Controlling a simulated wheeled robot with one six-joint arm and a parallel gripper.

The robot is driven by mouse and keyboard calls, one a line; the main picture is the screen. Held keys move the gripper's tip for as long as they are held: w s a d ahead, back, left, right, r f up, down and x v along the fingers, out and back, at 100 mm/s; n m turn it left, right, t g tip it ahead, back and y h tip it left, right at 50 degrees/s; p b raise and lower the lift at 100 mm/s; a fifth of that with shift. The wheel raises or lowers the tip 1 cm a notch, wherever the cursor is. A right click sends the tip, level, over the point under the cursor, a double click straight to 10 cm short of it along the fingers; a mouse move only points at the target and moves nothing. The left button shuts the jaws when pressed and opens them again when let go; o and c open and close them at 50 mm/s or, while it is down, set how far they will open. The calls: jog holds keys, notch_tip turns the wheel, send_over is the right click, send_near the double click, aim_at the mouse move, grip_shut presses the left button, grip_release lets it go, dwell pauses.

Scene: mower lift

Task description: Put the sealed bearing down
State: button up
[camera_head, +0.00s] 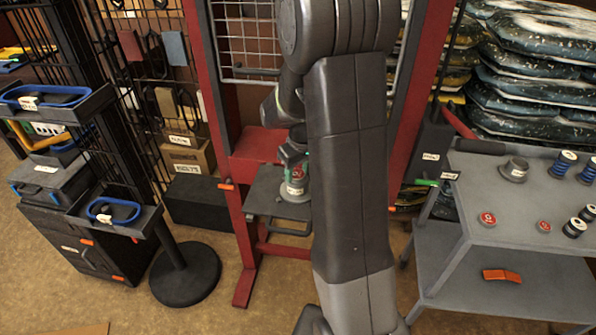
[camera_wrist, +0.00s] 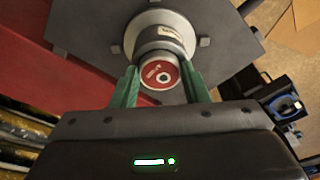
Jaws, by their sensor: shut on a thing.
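The sealed bearing, a small round part with a red face (camera_wrist: 158,74), sits between the green fingers of my gripper (camera_wrist: 160,88) in the wrist view. My gripper is shut on it. A grey round housing (camera_wrist: 160,42) with a pale label stands on a dark grey plate (camera_wrist: 93,30) just beyond the bearing. In the head view my gripper (camera_head: 294,163) is low over this plate (camera_head: 262,193), partly hidden by my own arm. The bearing overlaps the housing in the wrist view; I cannot tell whether they touch.
A red frame (camera_head: 214,110) surrounds the plate. A grey cart (camera_head: 470,262) at right holds another grey housing (camera_head: 514,169), red-faced discs (camera_head: 487,218) and blue springs (camera_head: 562,163). A black stand with a blue-rimmed tray (camera_head: 113,211) is at left.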

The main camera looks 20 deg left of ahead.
aim_at(302, 180)
jog(key=shift+s+d+f, duration=0.2)
jog(key=shift+s+f, duration=0.05)
jog(key=shift+f, duration=0.45)
jog(key=o, duration=0.9)
jog(key=shift+o, duration=0.6)
jog(key=shift+d, duration=0.2)
jog(key=shift+s+a+f, duration=0.1)
jog(key=shift+w+a+r+p, duration=0.1)
jog(key=shift+a+r+p, duration=0.05)
jog(key=shift+r, duration=0.3)
jog(key=shift+w+a+r+p, duration=0.1)
jog(key=shift+r+p, duration=0.05)
jog(key=shift+r, duration=0.25)
notch_tip(302, 180, up, 12)
jog(key=d, duration=0.1)
jog(key=shift+s+d+b, duration=0.2)
jog(key=shift+s+b, duration=0.05)
jog(key=shift+b, duration=0.15)
jog(key=shift+f, duration=0.1)
